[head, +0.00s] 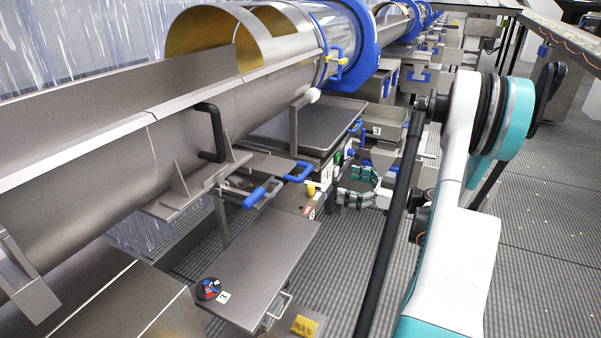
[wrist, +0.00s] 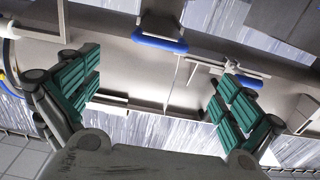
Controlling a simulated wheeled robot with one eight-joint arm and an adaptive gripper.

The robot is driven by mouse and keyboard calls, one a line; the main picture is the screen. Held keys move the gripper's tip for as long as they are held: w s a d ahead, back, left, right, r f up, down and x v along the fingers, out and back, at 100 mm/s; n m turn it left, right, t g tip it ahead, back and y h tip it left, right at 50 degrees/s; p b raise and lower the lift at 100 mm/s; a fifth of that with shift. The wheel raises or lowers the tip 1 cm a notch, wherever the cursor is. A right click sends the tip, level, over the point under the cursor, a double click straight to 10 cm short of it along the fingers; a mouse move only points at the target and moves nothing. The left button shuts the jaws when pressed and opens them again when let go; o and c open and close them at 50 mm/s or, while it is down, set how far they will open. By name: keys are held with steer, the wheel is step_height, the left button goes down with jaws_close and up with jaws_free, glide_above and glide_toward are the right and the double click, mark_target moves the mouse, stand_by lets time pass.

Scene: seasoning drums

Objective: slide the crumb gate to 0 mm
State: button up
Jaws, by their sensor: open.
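Under the long steel trough, a flat gate plate (head: 240,188) with a blue bar handle (head: 262,194) sticks out at a bracket. It looks like the crumb gate, but I cannot read its opening in mm. A second blue handle (head: 300,172) is just right of it. My gripper (head: 362,187) is open, with teal padded fingers, to the right of both handles and apart from them. In the wrist view, my open gripper (wrist: 160,100) has nothing between its fingers. A blue handle (wrist: 160,43) shows beyond them at the top centre, and another blue-tipped part is partly behind the right finger.
The steel trough (head: 120,140) fills the left. Grey trays (head: 385,125) and a yellow sponge-like block (head: 305,325) are nearby. Ribbed floor (head: 540,220) is free at right.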

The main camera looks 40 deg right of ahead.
steer(key=b, duration=0.3)
glide_toward(275, 164)
steer(key=shift+s+f, duration=0.15)
steer(key=shift+s, duration=0.4)
steer(key=c, duration=1.3)
steer(key=x, duration=1)
steer(key=shift+w+a, duration=0.1)
steer(key=shift+w, duration=0.2)
steer(key=shift+r, duration=0.2)
steer(key=shift+w, duration=0.1)
